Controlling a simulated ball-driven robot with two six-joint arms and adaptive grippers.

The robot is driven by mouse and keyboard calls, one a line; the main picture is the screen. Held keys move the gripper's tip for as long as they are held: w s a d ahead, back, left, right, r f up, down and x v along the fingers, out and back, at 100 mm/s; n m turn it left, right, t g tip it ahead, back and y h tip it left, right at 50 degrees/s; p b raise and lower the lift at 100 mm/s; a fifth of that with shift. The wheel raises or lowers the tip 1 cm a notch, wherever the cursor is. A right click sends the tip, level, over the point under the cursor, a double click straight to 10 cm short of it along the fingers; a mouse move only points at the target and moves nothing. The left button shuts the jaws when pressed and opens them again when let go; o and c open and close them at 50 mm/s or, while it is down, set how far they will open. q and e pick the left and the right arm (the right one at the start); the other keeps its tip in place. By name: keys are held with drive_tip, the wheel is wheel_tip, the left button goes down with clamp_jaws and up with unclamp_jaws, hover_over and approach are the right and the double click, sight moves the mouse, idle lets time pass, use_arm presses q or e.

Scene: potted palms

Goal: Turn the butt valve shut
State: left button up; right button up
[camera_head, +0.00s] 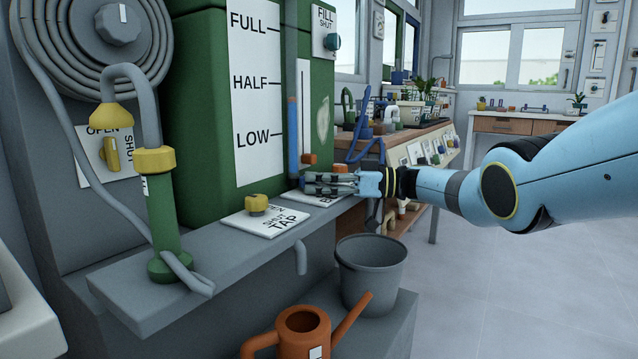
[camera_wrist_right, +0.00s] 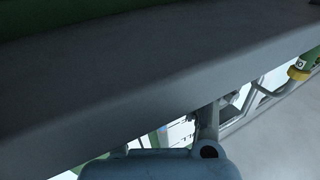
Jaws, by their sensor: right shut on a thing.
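The butt valve stands on the grey shelf at the foot of the green water butt (camera_head: 200,120). Its white plate (camera_head: 325,199) is mostly covered by my gripper, so the lettering is only partly readable. An orange-red piece (camera_head: 340,169), seemingly part of the valve, shows just above the fingers. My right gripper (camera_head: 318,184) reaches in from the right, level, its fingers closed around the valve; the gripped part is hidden. My left gripper is not in view.
A yellow tap knob (camera_head: 257,204) sits on its SHUT TAP plate to the left. A green pipe (camera_head: 162,215) with a hose stands further left. Below are a grey bucket (camera_head: 370,275) and an orange watering can (camera_head: 303,335). Floor at right is clear.

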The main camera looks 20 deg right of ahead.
drive_tip(key=shift+f, duration=0.15)
drive_tip(key=o, duration=1.1)
drive_tip(key=v, duration=1.2)
drive_tip(key=shift+s, duration=0.1)
drive_tip(key=shift+o, duration=0.3)
